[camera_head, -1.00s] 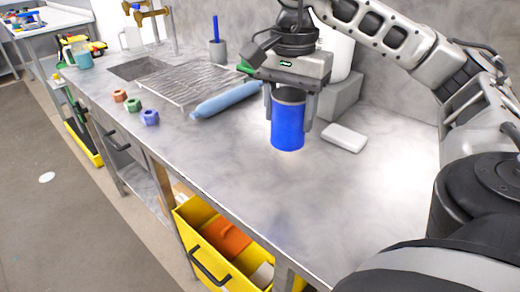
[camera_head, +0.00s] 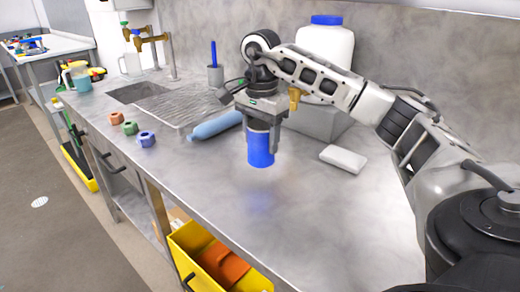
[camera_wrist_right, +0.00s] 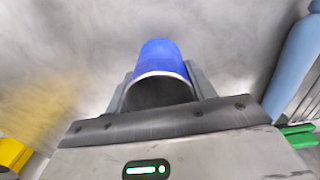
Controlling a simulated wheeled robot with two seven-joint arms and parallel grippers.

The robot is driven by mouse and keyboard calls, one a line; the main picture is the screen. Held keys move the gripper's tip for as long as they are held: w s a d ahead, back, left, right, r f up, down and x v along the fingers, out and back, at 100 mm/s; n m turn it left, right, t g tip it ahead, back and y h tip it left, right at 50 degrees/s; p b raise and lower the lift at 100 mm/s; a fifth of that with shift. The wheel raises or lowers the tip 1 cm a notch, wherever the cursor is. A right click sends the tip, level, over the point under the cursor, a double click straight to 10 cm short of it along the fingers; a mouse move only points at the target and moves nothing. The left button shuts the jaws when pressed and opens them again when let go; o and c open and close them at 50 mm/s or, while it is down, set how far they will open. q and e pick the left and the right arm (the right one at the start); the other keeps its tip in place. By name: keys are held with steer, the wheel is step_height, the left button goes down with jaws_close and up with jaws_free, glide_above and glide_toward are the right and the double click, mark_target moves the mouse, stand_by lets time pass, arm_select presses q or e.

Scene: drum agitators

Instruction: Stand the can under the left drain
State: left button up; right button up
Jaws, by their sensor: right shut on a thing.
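The blue can (camera_head: 260,152) is upright in my right gripper (camera_head: 261,138), whose fingers are shut on its sides. A blue reflection shows on the counter below the can, with a gap between, so it looks held a little above the surface. In the right wrist view the can (camera_wrist_right: 160,55) sits between the two fingers (camera_wrist_right: 160,84), with its open dark mouth toward the camera. A brass tap (camera_head: 294,98) shows in front of a white drum (camera_head: 325,45), behind and to the right of the can. I cannot tell whether it is the left drain. My left gripper is not in view.
The drum stands on a grey block (camera_head: 318,122). Several coloured nuts (camera_head: 130,128) line the front edge. The front counter (camera_head: 300,215) is clear.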

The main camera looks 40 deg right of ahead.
mark_target(260, 150)
steer(key=shift+w+f, duration=0.15)
steer(key=shift+f, duration=0.8)
steer(key=shift+w+f, duration=0.1)
steer(key=shift+f, duration=0.8)
steer(key=shift+f, duration=0.2)
steer(key=o, duration=1)
steer(key=shift+r, duration=0.15)
